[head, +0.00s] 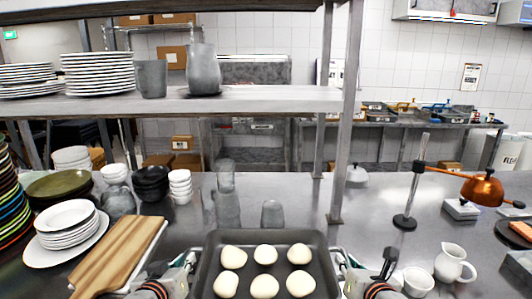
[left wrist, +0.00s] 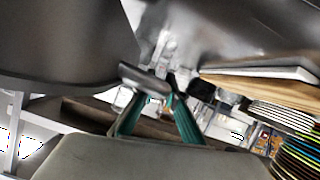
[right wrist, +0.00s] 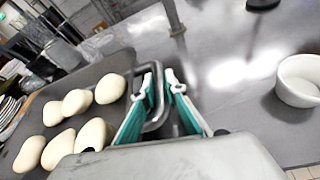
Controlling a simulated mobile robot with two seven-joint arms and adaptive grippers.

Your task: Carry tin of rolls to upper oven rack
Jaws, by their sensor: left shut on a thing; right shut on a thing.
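The dark baking tin (head: 266,240) is at the bottom middle of the head view, level over the steel counter's front. Several pale round rolls (head: 264,254) sit in it in two rows. My left gripper (head: 190,262) is at the tin's left side, shut on its handle; the left wrist view shows its fingers (left wrist: 155,95) there. My right gripper (head: 340,262) is at the right side; the right wrist view shows its green-padded fingers (right wrist: 163,92) shut around the tin's wire handle (right wrist: 158,110). No oven rack can be made out.
A wooden board (head: 118,255) lies close left of the tin. Grey cups (head: 272,214) stand just behind it. A white bowl (head: 418,281) and a jug (head: 455,262) stand to the right. A steel shelf (head: 250,100) on posts crosses above the counter.

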